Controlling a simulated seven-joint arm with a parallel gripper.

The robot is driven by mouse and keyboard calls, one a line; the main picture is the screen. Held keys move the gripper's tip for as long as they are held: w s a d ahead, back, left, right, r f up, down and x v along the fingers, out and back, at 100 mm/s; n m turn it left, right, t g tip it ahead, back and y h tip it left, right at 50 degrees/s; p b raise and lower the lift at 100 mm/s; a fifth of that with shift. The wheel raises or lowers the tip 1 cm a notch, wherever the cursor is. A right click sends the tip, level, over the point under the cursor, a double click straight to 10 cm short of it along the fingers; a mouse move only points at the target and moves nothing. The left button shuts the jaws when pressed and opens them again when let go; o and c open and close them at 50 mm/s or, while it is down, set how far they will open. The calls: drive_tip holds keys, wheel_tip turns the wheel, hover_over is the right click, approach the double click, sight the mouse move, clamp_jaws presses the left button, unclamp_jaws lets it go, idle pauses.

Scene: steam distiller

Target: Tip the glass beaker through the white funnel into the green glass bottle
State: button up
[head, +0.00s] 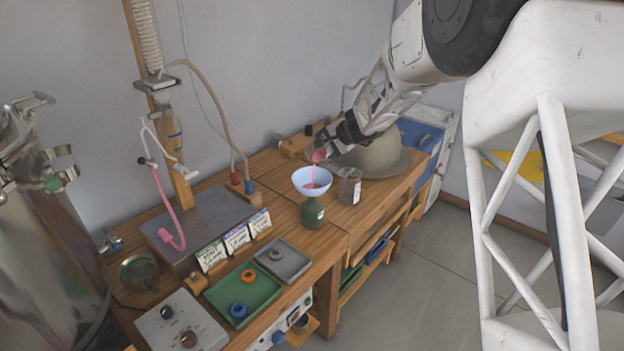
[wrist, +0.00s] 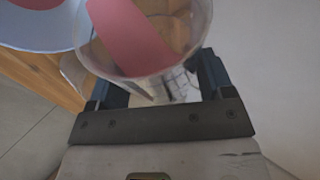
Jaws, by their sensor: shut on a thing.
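The glass beaker (head: 318,155) is held tilted by my gripper (head: 335,140) above the white funnel (head: 312,178). A thin pink stream runs from the beaker down into the funnel, where pink liquid shows. The funnel sits on top of the green glass bottle (head: 313,212), which stands upright on the wooden bench. In the wrist view the beaker (wrist: 150,35) is between the jaws (wrist: 158,88) with pink-red liquid inside. The funnel's rim (wrist: 45,42) shows at the upper left with pink liquid in it. The bottle is hidden there.
A glass jar (head: 349,187) with a white label stands just right of the bottle. A green tray (head: 262,297) with rings, a grey tray (head: 284,260) and label cards (head: 236,239) lie front left. A domed grey object (head: 375,157) stands behind right.

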drive_tip(key=shift+s+a+r+n+t, duration=0.25)
drive_tip(key=shift+s+r+n+t, duration=0.15)
drive_tip(key=shift+r+t, duration=0.1)
idle(0.8)
drive_tip(key=shift+w+d+f+m+g, duration=0.2)
drive_tip(key=shift+w+f+m+g, duration=0.1)
drive_tip(key=shift+f+g, duration=0.2)
drive_tip(key=shift+w+d+f+m+g+y, duration=0.2)
drive_tip(key=shift+w+d+f+m+g, duration=0.1)
drive_tip(key=shift+w+g, duration=0.15)
drive_tip(key=shift+w+d+f+m+g+y, duration=0.25)
drive_tip(key=shift+w+f+g, duration=0.1)
drive_tip(key=shift+w, duration=0.15)
drive_tip(key=shift+w+f+g, duration=0.1)
drive_tip(key=shift+f+g, duration=0.1)
drive_tip(key=shift+g, duration=0.1)
